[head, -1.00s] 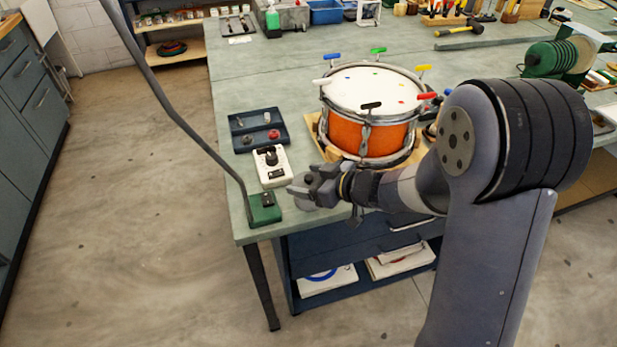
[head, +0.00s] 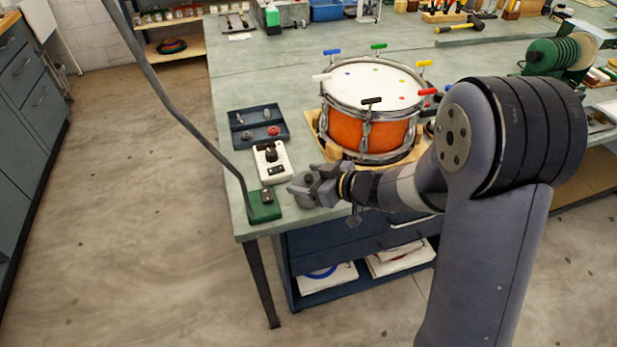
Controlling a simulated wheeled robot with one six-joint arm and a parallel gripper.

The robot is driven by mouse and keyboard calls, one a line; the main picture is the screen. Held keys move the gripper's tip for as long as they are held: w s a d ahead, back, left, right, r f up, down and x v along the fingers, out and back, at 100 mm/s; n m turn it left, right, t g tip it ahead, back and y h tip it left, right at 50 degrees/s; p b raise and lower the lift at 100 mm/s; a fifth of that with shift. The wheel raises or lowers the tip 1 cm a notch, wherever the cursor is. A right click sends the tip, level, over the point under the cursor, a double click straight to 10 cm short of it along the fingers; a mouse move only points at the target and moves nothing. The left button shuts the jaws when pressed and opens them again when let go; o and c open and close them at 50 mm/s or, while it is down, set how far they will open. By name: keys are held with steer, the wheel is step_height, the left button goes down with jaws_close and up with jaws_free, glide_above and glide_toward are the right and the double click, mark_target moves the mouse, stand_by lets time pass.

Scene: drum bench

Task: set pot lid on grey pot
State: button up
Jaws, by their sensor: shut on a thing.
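My gripper (head: 306,187) is at the bench's front edge, just right of the green lamp base and in front of the white box. It is shut on a small grey thing (head: 299,192). The fingers hide much of that thing, and I cannot tell whether it is a pot lid or whether it touches the bench. I cannot make out a grey pot in this view.
An orange drum (head: 367,133) with coloured keys stands on a wooden base behind my gripper. A white box with a black knob (head: 272,162), a dark tray (head: 258,126) and a green lamp base (head: 264,207) lie close by. Free bench (head: 285,82) stretches behind the tray.

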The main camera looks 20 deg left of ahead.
mark_target(313, 181)
steer(key=o, duration=0.7)
steer(key=shift+p+v, duration=0.8)
steer(key=shift+v, duration=0.4)
steer(key=shift+p+v, duration=2.4)
steer(key=shift+v, duration=1.95)
steer(key=shift+a+f, duration=0.1)
steer(key=shift+f, duration=0.05)
steer(key=b+x, duration=0.4)
steer(key=x, duration=0.3)
steer(key=shift+w+a+f+b, duration=0.1)
steer(key=shift+a+f+b, duration=0.1)
steer(key=shift+b, duration=0.1)
steer(key=shift+w+a+f, duration=0.1)
steer(key=shift+w+a, duration=0.15)
steer(key=shift+a, duration=0.2)
